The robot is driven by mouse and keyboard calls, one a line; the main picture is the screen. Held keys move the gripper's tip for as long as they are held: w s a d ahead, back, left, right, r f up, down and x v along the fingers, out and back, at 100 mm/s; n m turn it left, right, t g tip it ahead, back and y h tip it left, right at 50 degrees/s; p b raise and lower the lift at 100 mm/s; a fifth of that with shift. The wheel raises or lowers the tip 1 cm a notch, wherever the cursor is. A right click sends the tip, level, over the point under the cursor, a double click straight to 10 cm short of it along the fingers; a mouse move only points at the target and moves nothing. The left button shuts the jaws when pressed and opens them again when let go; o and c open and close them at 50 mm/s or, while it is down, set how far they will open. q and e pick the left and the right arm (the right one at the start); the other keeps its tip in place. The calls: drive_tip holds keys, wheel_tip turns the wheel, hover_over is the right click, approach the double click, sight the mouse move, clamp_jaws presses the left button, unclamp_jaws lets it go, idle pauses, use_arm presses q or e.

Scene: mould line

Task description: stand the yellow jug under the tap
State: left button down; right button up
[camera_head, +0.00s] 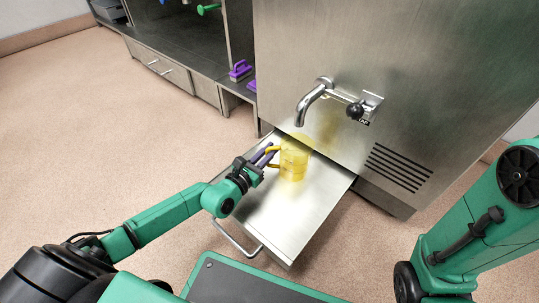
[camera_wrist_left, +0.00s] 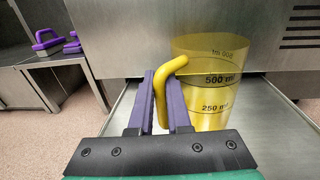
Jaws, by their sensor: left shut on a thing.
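My right gripper is not in view; part of my right arm shows at the right.
The steel tray (camera_head: 255,215) juts out from the steel cabinet (camera_head: 420,70) and has a front handle. A black tap knob (camera_head: 355,111) is right of the spout. Purple brushes (camera_head: 240,70) lie on a shelf at the back left. The floor at left is clear.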

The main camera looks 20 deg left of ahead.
use_arm(q)
drive_tip(key=c, duration=1.2)
unclamp_jaws()
drive_tip(key=shift+c, duration=0.2)
drive_tip(key=o, duration=0.4)
drive_tip(key=shift+c, duration=0.2)
drive_tip(key=shift+r, duration=0.15)
drive_tip(key=shift+s+a+p, duration=0.1)
drive_tip(key=shift+s+p, duration=0.2)
drive_tip(key=shift+s, duration=0.05)
drive_tip(key=p+v, duration=0.4)
drive_tip(key=v, duration=0.6)
drive_tip(key=shift+s+r+p, duration=0.15)
drive_tip(key=shift+s+p, duration=0.05)
drive_tip(key=shift+p, duration=0.2)
drive_tip(key=shift+s+a, duration=0.2)
drive_tip(key=shift+s, duration=0.25)
